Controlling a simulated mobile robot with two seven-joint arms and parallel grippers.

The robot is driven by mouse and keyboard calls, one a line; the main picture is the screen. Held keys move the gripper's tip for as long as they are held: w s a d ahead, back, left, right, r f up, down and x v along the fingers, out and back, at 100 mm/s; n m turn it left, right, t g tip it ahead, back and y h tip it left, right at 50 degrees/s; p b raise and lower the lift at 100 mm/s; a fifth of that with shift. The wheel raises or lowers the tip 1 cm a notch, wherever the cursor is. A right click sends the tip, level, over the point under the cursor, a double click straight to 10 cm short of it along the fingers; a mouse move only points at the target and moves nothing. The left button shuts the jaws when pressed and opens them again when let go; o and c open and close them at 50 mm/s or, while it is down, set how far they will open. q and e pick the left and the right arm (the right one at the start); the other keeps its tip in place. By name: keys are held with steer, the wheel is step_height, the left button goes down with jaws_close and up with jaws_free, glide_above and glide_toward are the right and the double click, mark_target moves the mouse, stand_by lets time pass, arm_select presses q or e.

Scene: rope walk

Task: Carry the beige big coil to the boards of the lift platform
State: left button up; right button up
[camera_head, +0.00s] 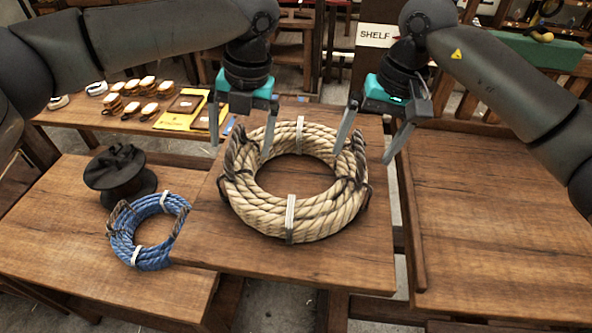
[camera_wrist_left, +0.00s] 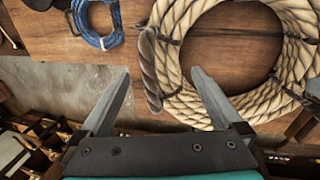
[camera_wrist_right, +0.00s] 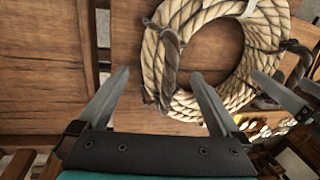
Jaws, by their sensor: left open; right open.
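The beige big coil (camera_head: 312,212) lies flat on a wooden table in the middle of the head view. It has white bands and a dark rope loop on its left (camera_head: 232,160) and right (camera_head: 360,165) sides. My left gripper (camera_head: 243,124) is open and empty by the coil's far left side; in the left wrist view the left loop (camera_wrist_left: 149,72) shows between its fingers. My right gripper (camera_head: 370,140) is open and empty by the far right side; in the right wrist view the right loop (camera_wrist_right: 169,68) shows between its fingers. I see no grip on either loop.
A blue rope coil (camera_head: 126,244) and a black spool (camera_head: 118,170) sit on the surface to the left. A broad plank surface (camera_head: 500,225) with a raised edge is at right; I cannot tell if it is the lift platform. A SHELF sign (camera_head: 377,35) stands behind.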

mark_target(240, 158)
arm_select(q)
steer(key=shift+a+f, duration=0.2)
steer(key=shift+f, duration=0.8)
steer(key=shift+a+f, duration=0.15)
steer(key=shift+f, duration=0.8)
arm_select(e)
steer(key=shift+a+f, duration=0.2)
steer(key=shift+f, duration=0.8)
steer(key=shift+a+f, duration=0.15)
steer(key=shift+f, duration=0.8)
arm_select(q)
jaws_close()
arm_select(e)
jaws_close()
arm_select(q)
steer(key=shift+r, duration=0.1)
arm_select(e)
steer(key=shift+r, duration=0.15)
